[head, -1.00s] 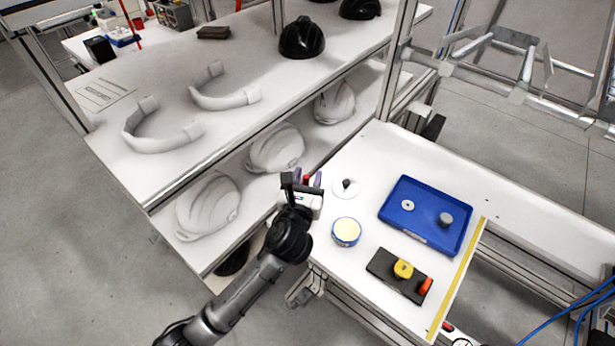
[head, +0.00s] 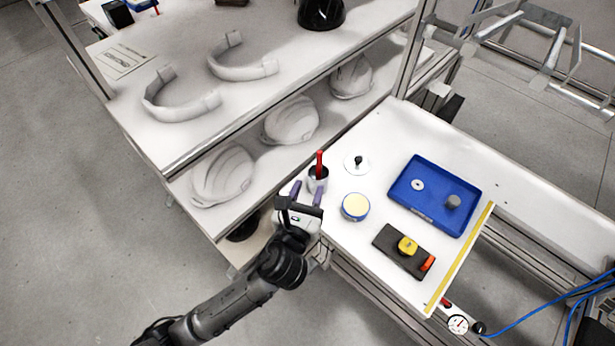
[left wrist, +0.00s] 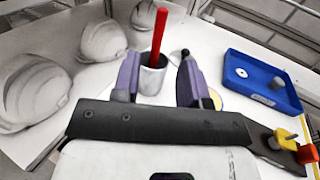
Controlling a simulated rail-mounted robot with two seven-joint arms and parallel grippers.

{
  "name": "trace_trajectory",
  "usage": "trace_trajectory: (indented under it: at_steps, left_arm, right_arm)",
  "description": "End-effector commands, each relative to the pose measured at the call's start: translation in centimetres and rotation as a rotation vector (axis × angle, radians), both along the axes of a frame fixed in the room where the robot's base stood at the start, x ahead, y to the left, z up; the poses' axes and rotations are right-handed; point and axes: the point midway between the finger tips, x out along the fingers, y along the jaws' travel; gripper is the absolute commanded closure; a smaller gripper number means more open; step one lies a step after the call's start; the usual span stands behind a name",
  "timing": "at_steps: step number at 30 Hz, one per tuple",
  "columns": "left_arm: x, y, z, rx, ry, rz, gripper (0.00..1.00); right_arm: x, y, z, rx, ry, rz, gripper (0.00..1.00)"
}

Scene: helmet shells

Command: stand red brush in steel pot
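The steel pot (head: 317,181) stands on the white table near its left edge. The red brush (head: 320,163) is upright in the pot, its red handle rising above the rim. In the left wrist view the brush (left wrist: 158,36) leans slightly against the rim of the pot (left wrist: 153,78). My left gripper (head: 308,192) is just in front of the pot. Its purple fingers (left wrist: 160,80) are spread apart, with the pot beyond and between them, and neither finger visibly grips it. The brush's lower end is hidden inside the pot. My right gripper is in neither view.
Right of the pot are a white disc with a black knob (head: 357,163), a round blue-rimmed tin (head: 355,207), and a blue tray (head: 409,207) with small parts. A black block (head: 386,239) with yellow and red pieces lies nearer. Shelves with helmet shells (head: 290,121) stand left.

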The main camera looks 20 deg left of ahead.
Motion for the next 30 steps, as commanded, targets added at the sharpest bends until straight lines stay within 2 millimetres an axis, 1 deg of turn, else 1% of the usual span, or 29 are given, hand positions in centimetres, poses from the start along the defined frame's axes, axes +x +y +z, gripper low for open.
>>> trace_trajectory:
  at_steps: [3,10,12,14,17,20,21,23,24,26,27,29,30]
  left_arm:
    - [-0.5,-0.1,0.0,0.0,0.001,0.0,0.6]
    - [-0.7,-0.1,-0.1,-0.002,0.002,0.001,0.6]
    - [-0.8,0.1,-0.3,-0.032,0.011,0.004,0.6]
    - [-1.2,0.4,-0.9,-0.098,0.028,0.014,0.6]
    - [-2.4,1.4,-2.9,-0.316,0.086,0.052,0.6]
    - [-4.5,2.7,-5.8,-0.645,0.164,0.138,0.6]
    - [-5.6,3.3,-7.1,-0.794,0.194,0.189,0.6]
    - [-7.3,4.0,-9.0,-1.015,0.234,0.279,0.6]
    - [-8.6,4.4,-10.1,-1.16,0.254,0.347,0.6]
    - [-10.7,4.9,-11.8,-1.367,0.278,0.464,0.6]
    - [-12.1,5.3,-12.8,-1.498,0.286,0.55,0.6]
    - [-14.2,5.6,-14.2,-1.68,0.287,0.687,0.6]
    - [-15.6,5.8,-15.0,-1.792,0.283,0.782,0.6]
  right_arm:
    - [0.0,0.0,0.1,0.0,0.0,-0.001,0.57]
    - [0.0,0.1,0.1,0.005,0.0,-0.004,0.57]
    - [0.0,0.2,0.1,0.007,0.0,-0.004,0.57]
    - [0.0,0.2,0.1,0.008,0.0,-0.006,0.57]
    - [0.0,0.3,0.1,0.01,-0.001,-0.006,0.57]
    - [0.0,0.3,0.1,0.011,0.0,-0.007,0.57]
    - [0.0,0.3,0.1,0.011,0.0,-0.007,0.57]
    - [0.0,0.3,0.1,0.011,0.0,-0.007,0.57]
    - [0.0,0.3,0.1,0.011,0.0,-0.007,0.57]
    - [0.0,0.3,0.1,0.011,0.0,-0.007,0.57]
    - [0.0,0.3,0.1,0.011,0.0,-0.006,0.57]
    - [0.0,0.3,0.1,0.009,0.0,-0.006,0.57]
    - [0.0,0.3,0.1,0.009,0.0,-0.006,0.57]
